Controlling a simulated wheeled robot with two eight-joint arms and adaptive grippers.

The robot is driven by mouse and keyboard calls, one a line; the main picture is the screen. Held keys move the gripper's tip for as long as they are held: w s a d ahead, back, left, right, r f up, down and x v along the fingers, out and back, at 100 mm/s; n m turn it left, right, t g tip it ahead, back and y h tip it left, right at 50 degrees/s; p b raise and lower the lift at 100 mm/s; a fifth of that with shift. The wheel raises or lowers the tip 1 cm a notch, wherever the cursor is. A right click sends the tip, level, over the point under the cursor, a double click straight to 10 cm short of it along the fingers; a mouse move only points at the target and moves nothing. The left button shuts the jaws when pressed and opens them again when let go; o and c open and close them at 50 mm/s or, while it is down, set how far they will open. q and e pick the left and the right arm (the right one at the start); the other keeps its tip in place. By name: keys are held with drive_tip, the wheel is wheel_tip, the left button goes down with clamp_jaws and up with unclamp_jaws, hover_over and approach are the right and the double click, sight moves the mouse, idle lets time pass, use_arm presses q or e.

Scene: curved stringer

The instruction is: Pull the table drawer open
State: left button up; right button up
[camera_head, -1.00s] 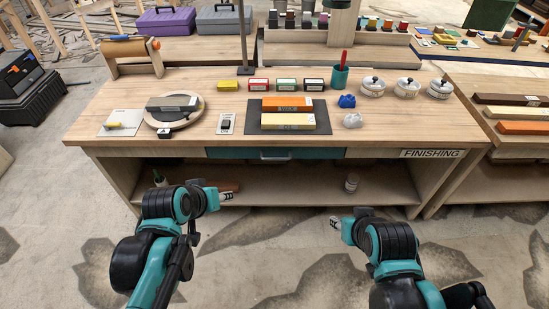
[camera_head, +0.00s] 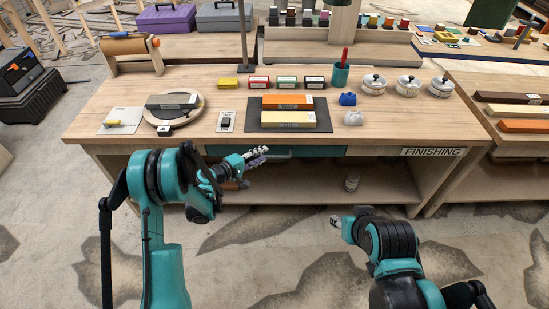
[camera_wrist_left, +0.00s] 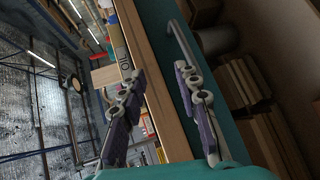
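The table drawer has a teal front (camera_head: 325,152) under the workbench top and looks flush with the bench. Its grey bar handle (camera_head: 281,154) shows just right of my left gripper (camera_head: 260,157). In the left wrist view, the handle (camera_wrist_left: 180,42) lies ahead of my left gripper (camera_wrist_left: 160,95), close to the tip of the right-hand finger. The fingers are spread with nothing held between them. I cannot tell whether a finger touches the handle. My right gripper (camera_head: 335,225) hangs low in front of the bench, away from the drawer; its fingers are too small to judge.
The floor before the bench is clear.

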use_arm(q)
drive_tip(key=n+t+h, duration=0.1)
approach(275, 157)
drive_tip(key=w+d+f, duration=0.1)
drive_tip(key=w, duration=0.1)
drive_tip(key=shift+n, duration=0.3)
drive_tip(key=x, duration=0.7)
drive_tip(key=shift+d+b, duration=0.15)
drive_tip(key=shift+b, duration=0.25)
drive_tip(key=shift+w+d, duration=0.25)
drive_tip(key=shift+d, duration=0.05)
clamp_jaws()
